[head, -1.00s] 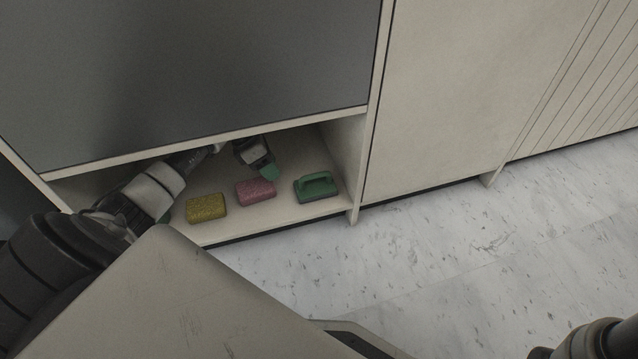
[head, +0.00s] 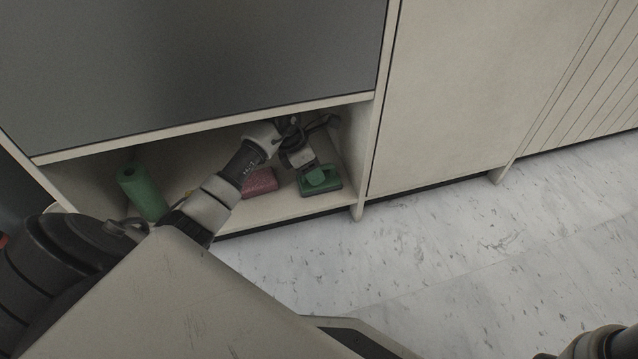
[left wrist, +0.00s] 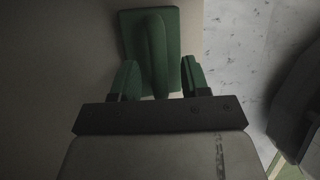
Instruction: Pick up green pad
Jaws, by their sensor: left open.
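The green pad (head: 333,184), a flat block with a raised handle, lies on the low shelf near its right end. My left gripper (head: 316,173) is over it, open, and partly covers it. In the left wrist view the pad (left wrist: 171,38) lies straight ahead, its handle (left wrist: 152,50) running between the two green fingers of the gripper (left wrist: 158,70). One finger is on each side of the handle, and I see no grip on it. I cannot tell whether the fingers touch the pad. My right gripper is not in view.
A pink sponge (head: 262,181) lies just left of the pad, partly behind my arm. A yellow sponge is almost wholly hidden by the arm. A green cylinder (head: 142,190) stands at the shelf's left. A grey panel (head: 200,70) overhangs the shelf, and a side wall closes its right.

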